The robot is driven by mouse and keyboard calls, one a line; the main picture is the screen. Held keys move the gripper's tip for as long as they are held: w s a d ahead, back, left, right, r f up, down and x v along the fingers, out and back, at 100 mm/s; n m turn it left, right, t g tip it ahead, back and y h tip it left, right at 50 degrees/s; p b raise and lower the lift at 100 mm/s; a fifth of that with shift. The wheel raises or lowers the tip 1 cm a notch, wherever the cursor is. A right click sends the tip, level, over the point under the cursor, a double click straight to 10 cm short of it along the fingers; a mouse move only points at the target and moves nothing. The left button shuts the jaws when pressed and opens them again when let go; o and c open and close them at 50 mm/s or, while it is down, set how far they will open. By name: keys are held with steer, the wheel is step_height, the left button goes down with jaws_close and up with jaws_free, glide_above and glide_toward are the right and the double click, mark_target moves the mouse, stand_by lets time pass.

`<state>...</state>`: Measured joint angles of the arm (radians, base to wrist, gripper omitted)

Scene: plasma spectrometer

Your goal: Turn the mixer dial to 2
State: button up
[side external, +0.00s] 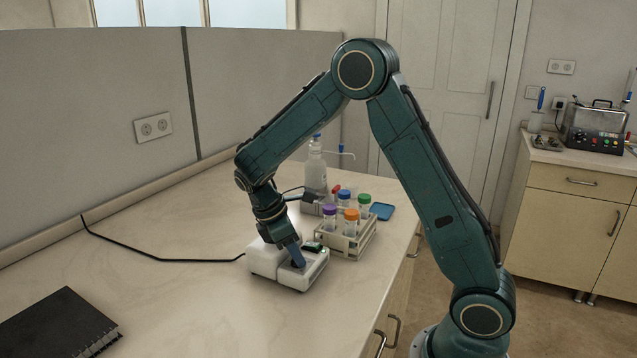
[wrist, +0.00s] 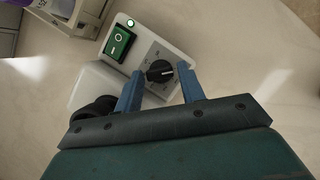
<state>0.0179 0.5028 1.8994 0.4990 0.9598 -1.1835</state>
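The mixer (side external: 301,277) is a white box on the light counter, and its panel (wrist: 153,47) also shows in the wrist view. Its black dial (wrist: 159,71) has a white pointer mark and sits on a grey scale whose numbers are too small to read. A green rocker switch (wrist: 117,43) and a lit green lamp (wrist: 130,22) are on the same panel. My gripper (wrist: 160,90) points down at the mixer, its two blue fingers apart on either side of the dial, with visible gaps. In the side view my gripper (side external: 297,258) hides the dial.
A rack (side external: 345,243) with several coloured-cap tubes stands right behind the mixer. A clear bottle (side external: 315,170) and a blue item (side external: 382,211) are farther back. A black cable (side external: 160,258) runs left from the mixer. A black notebook (side external: 58,325) lies front left; the counter between is clear.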

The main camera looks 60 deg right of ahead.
steer(key=c, duration=0.7)
steer(key=shift+m, duration=0.4)
steer(key=m+y, duration=0.1)
steer(key=m, duration=0.2)
steer(key=shift+w+d+g, duration=0.1)
steer(key=shift+d+g, duration=0.1)
steer(key=shift+g, duration=0.2)
steer(key=m+y, duration=0.2)
steer(key=m, duration=0.3)
steer(key=shift+d, duration=0.15)
steer(key=m+y, duration=0.1)
steer(key=m, duration=0.3)
steer(key=shift+d+m+y, duration=0.15)
steer(key=shift+m+y, duration=0.15)
steer(key=shift+y, duration=0.1)
steer(key=shift+d+r+m+t+y, duration=0.1)
steer(key=shift+m+t+y, duration=0.2)
steer(key=shift+m, duration=0.8)
steer(key=shift+m+t+y, duration=0.1)
steer(key=shift+m+y, duration=0.3)
steer(key=shift+m, duration=0.7)
